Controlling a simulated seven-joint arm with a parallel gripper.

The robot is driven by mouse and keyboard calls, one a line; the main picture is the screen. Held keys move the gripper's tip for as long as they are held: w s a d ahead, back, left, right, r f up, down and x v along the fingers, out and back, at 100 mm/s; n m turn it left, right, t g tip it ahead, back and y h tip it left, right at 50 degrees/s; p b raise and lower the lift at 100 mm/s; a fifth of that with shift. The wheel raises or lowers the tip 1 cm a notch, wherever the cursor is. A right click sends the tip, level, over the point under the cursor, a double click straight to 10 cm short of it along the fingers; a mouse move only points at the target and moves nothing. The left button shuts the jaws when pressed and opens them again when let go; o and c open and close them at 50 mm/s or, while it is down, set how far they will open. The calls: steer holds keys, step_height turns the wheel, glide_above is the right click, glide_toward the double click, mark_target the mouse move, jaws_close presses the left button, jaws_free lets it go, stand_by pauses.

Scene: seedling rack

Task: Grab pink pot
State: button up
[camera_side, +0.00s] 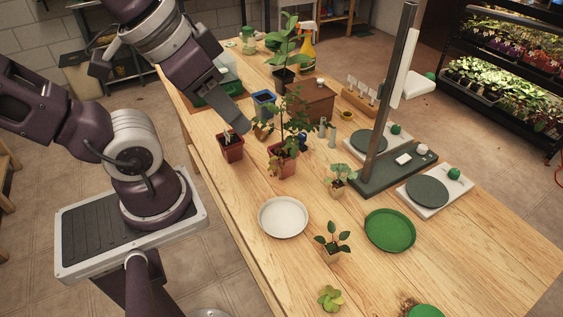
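A pinkish-red pot (284,166) with a tall leafy plant stands upright on the wooden table, left of the middle. A darker red pot (231,151) stands to its left, nearer the table's left edge. I cannot tell surely which one is the pink pot; the first looks pinker. My gripper (234,126) reaches down from the upper left and its tip is just above or behind the darker red pot. Its fingers are small and overlap in this view, so their opening and any contact are unclear.
A blue pot (263,104) and a wooden box (316,103) stand behind the pots. A white saucer (283,217) and a green saucer (390,230) lie in front. A tall post (390,90) on a dark base rises to the right. Small seedlings stand between.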

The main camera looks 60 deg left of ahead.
steer(key=o, duration=1)
steer(key=m+g+y, duration=0.8)
steer(key=m+y, duration=0.1)
steer(key=m, duration=0.2)
glide_above(285, 155)
steer(key=s+d, duration=0.3)
steer(key=d, duration=0.3)
step_height(285, 155, down, 17)
steer(key=w+a+f+m+y, duration=0.1)
steer(key=f+m, duration=0.1)
steer(key=f, duration=0.1)
steer(key=w+a+f+m+t+y, duration=0.1)
steer(key=f+m+y, duration=0.1)
steer(key=f, duration=0.1)
steer(key=w+a+f+m+y, duration=0.1)
steer(key=f+m, duration=0.1)
steer(key=f, duration=0.2)
steer(key=shift+a+t, duration=0.1)
steer(key=shift+t, duration=0.2)
steer(key=shift+a+f+y, duration=0.25)
steer(key=shift+f+y, duration=0.05)
steer(key=x, duration=0.6)
steer(key=shift+w+a+f, duration=0.1)
steer(key=shift+a+f, duration=0.1)
steer(key=shift+f, duration=0.15)
steer(key=shift+c, duration=0.3)
